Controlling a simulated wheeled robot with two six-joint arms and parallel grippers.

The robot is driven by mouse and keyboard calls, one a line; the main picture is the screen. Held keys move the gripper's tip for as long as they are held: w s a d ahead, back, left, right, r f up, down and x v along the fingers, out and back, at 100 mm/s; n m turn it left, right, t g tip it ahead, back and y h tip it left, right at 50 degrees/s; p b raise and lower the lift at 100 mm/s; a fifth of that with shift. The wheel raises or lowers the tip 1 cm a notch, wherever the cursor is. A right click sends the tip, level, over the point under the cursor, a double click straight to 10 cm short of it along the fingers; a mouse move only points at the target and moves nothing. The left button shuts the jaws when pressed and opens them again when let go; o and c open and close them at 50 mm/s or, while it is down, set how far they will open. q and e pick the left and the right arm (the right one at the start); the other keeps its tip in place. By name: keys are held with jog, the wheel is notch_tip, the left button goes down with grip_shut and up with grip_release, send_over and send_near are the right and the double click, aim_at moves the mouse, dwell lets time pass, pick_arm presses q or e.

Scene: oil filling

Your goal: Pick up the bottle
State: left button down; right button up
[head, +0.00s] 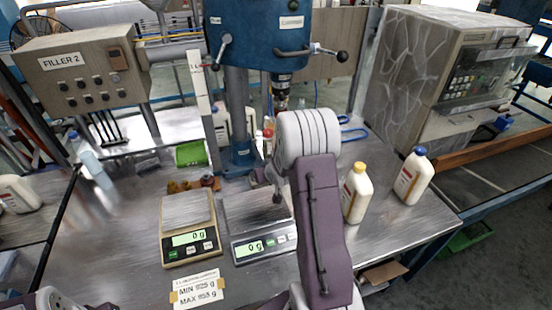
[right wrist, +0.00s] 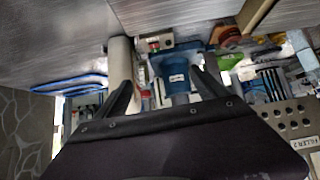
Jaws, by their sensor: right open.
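A white bottle with a yellow cap (head: 357,194) stands upright on the metal table, right of my right arm. A white bottle with a blue cap (head: 411,178) stands further right. Other white bottles are partly hidden behind the blue machine column (head: 238,110). My right gripper (head: 270,180) is above the table near the scales, largely hidden by its own arm. In the right wrist view its two dark fingers (right wrist: 165,88) are spread with nothing between them. Only a small part of my left arm shows at the bottom left; its jaws are not clear.
Two scales (head: 187,207) (head: 262,217) reading 0 g sit at the table's middle. A label sheet (head: 198,290) lies in front. A grey machine (head: 440,80) stands at the right back. Another white bottle (head: 18,193) stands at far left. The table's right front is clear.

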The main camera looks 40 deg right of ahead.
jog(key=w+d+t, duration=0.1)
jog(key=w+d, duration=0.1)
jog(key=d, duration=0.2)
jog(key=w+d+t+h+p, duration=0.1)
jog(key=w+d, duration=0.1)
jog(key=d, duration=0.2)
jog(key=w+d+m+t, duration=0.1)
jog(key=w+d, duration=0.1)
jog(key=d, duration=0.2)
jog(key=shift+w+d+t+h+p, duration=0.3)
jog(key=shift+w+d+h+p, duration=0.1)
jog(key=shift+w+d+f, duration=0.15)
jog(key=shift+w+d, duration=0.05)
jog(key=shift+w, duration=0.05)
jog(key=p+x, duration=0.1)
jog(key=x, duration=0.3)
jog(key=shift+w+d+f, duration=0.1)
jog(key=shift+d+f, duration=0.1)
jog(key=shift+f, duration=0.1)
